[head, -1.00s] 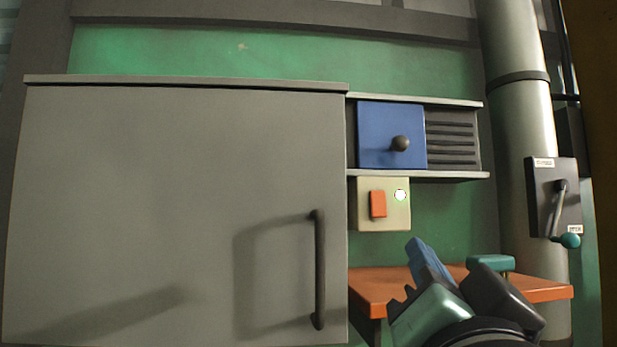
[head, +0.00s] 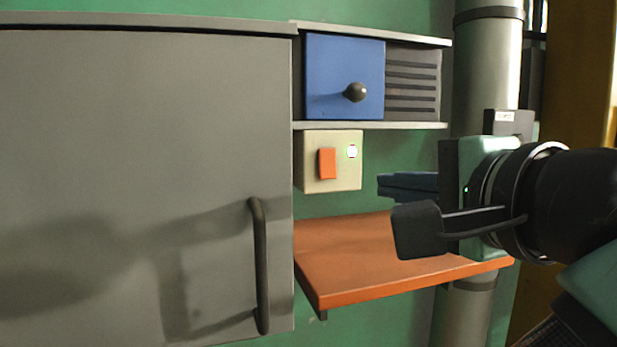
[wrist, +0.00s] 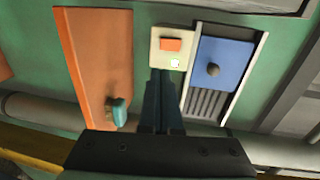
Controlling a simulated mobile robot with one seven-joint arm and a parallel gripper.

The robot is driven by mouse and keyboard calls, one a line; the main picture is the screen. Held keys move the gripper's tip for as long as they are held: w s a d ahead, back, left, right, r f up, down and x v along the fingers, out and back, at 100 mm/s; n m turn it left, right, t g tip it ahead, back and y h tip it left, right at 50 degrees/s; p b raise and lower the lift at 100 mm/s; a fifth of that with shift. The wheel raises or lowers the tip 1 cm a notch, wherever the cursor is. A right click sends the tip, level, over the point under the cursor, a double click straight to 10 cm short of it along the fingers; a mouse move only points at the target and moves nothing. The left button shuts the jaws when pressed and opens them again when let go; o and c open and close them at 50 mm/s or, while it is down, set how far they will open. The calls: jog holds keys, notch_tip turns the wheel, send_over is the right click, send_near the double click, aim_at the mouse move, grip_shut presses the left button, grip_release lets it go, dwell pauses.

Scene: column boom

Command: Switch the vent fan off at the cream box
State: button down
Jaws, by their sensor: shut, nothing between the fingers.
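My gripper (head: 380,187) is shut and empty, to the right of the box and slightly lower in the head view, pointing left. In the wrist view the shut fingers (wrist: 160,75) reach toward the box's lower edge. I cannot tell whether they touch it.
A grey cabinet (head: 130,130) with a dark bar handle (head: 260,265) stands left. The blue sliding panel (head: 335,75) with a dark knob sits above the box. An orange shelf (head: 365,265) lies below. A grey pipe (head: 485,60) stands right. A teal-handled object (wrist: 119,110) is on the shelf.

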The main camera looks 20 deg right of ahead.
aim_at(332, 179)
jog(key=w, duration=0.4)
jog(key=w+f+p, duration=0.1)
jog(key=w, duration=0.4)
jog(key=w+f, duration=0.1)
jog(key=w, duration=0.3)
jog(key=shift+w+a, duration=0.25)
jog(key=shift+w, duration=0.1)
